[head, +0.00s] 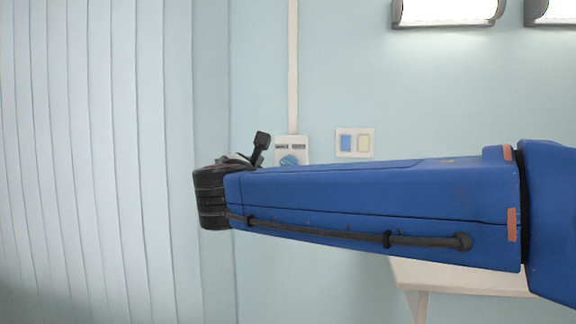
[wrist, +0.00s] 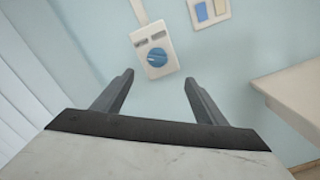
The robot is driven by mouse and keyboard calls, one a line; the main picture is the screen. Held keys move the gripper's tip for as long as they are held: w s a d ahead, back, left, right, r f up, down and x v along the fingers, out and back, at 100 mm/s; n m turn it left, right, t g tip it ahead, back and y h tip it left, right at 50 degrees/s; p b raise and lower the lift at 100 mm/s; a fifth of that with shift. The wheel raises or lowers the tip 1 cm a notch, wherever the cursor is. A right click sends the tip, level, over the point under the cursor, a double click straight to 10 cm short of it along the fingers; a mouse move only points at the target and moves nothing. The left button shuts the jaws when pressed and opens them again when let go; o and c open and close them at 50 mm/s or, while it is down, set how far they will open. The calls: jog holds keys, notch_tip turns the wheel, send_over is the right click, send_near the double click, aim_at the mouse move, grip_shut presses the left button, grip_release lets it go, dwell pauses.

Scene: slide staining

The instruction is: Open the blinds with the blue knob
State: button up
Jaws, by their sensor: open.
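The blue knob (wrist: 157,57) sits on a white wall panel (wrist: 152,46) with two dark slots above it. In the wrist view it lies beyond my open gripper (wrist: 158,80), roughly midway between the two fingers and apart from them. In the head view the knob (head: 289,160) shows just above my blue arm, with its lower part hidden. My gripper is mostly hidden behind the arm's black wrist there. The blinds (head: 95,160) hang at the left as pale vertical slats, closed together; they also show at the left of the wrist view (wrist: 25,90).
A plate with a blue and a cream switch (head: 355,142) is right of the knob panel. A white conduit (head: 293,65) runs up from the panel. A white shelf (wrist: 295,95) juts out at the right. Lit lamps (head: 448,11) are at the upper right.

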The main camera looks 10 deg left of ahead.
jog(key=w, duration=1.7)
jog(key=shift+a, duration=0.2)
jog(key=shift+w+r, duration=0.1)
jog(key=c, duration=1.1)
